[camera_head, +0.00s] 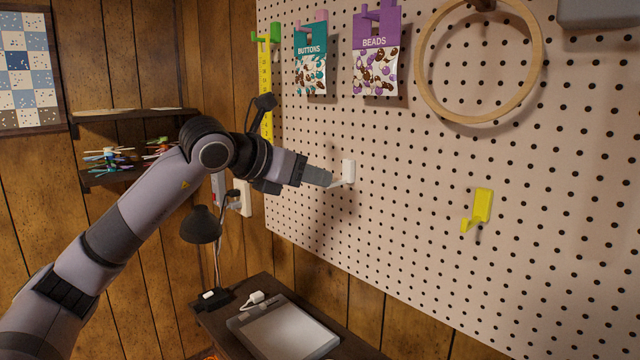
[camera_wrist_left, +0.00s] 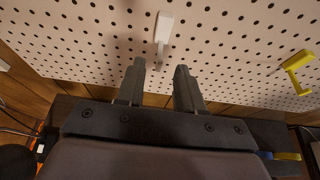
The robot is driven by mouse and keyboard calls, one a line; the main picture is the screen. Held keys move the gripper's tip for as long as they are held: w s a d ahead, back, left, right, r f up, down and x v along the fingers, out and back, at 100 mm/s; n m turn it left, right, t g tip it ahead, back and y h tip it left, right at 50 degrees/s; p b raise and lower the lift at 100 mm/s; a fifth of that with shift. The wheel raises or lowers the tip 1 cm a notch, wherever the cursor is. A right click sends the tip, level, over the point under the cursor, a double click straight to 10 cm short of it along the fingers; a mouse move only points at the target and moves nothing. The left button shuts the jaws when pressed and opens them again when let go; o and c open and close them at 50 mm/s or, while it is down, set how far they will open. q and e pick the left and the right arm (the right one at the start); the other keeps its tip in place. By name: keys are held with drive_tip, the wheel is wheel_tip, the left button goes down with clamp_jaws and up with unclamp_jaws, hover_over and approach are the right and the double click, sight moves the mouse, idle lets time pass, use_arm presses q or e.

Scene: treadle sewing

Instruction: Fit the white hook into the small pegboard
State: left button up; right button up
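The white hook (camera_head: 348,172) is flat against the pegboard (camera_head: 420,200), upright, its prong pointing out toward my gripper. In the left wrist view the hook (camera_wrist_left: 163,28) is just beyond the fingertips, with its prong end near the gap between them. My left gripper (camera_head: 326,178) is close in front of the hook. In the wrist view its two fingers (camera_wrist_left: 160,68) are apart, with no contact on the hook visible. Whether the hook's pegs are in the holes is hidden. Only one large pegboard shows; I see no separate small one. My right gripper is out of view.
A yellow hook (camera_head: 481,208) is on the board to the right. Buttons (camera_head: 311,65) and beads (camera_head: 376,60) packets, a wooden hoop (camera_head: 424,75) and a yellow tape (camera_head: 265,85) hang above. A black lamp (camera_head: 203,226) and a tablet (camera_head: 290,333) are below. The board around the white hook is clear.

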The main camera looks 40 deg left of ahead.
use_arm(q)
drive_tip(key=b+v, duration=0.1)
drive_tip(key=v, duration=0.3)
idle(0.9)
